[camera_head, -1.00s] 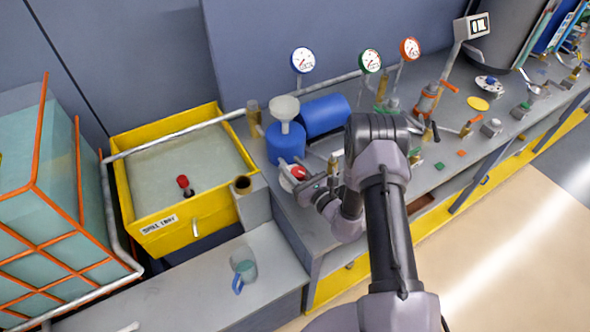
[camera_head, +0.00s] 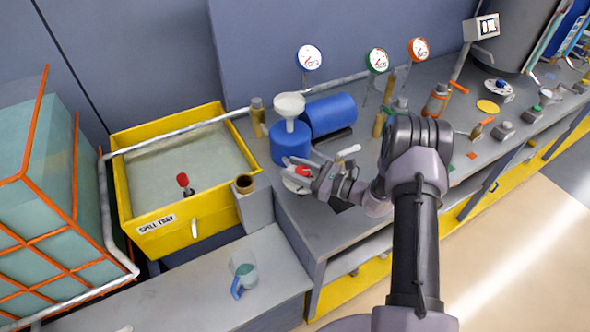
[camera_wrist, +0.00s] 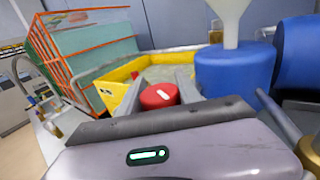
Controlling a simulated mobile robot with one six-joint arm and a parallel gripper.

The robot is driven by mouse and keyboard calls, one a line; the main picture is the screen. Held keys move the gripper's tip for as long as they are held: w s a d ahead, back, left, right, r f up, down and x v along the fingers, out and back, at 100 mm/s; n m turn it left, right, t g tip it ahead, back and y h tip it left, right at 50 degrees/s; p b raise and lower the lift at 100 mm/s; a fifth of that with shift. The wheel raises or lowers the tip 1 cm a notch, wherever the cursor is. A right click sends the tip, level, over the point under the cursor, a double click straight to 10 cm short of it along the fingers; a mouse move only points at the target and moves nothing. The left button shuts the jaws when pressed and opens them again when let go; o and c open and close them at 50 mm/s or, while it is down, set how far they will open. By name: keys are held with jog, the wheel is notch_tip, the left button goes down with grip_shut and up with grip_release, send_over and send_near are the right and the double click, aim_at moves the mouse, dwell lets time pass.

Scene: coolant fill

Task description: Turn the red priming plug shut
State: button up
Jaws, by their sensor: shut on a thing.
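The red priming plug (camera_head: 302,171) is a round red cap on a pale round base beside the blue pump body (camera_head: 290,146). In the wrist view the plug (camera_wrist: 160,96) shows a white mark on its top and sits between the two grey fingers. My gripper (camera_head: 305,172) reaches in from the right, low over the bench, and is shut on the plug. The fingers lie along both sides of it. The plug's lower part is hidden by the fingers and my wrist.
A white funnel (camera_head: 289,105) stands on the blue pump, and a blue motor cylinder (camera_head: 330,116) lies behind. A yellow spill tray (camera_head: 124,190) with a red-topped fitting (camera_head: 183,180) is at left. A clear jug (camera_head: 243,272) stands on the lower front bench.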

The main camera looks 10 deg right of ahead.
dwell(0.3)
jog(key=o, duration=1.4)
jog(key=shift+w, duration=0.1)
jog(key=shift+c, duration=0.2)
jog(key=p+v, duration=0.2)
jog(key=v, duration=1.5)
jog(key=shift+s+p, duration=0.25)
jog(key=shift+p, duration=0.05)
jog(key=shift+d, duration=0.1)
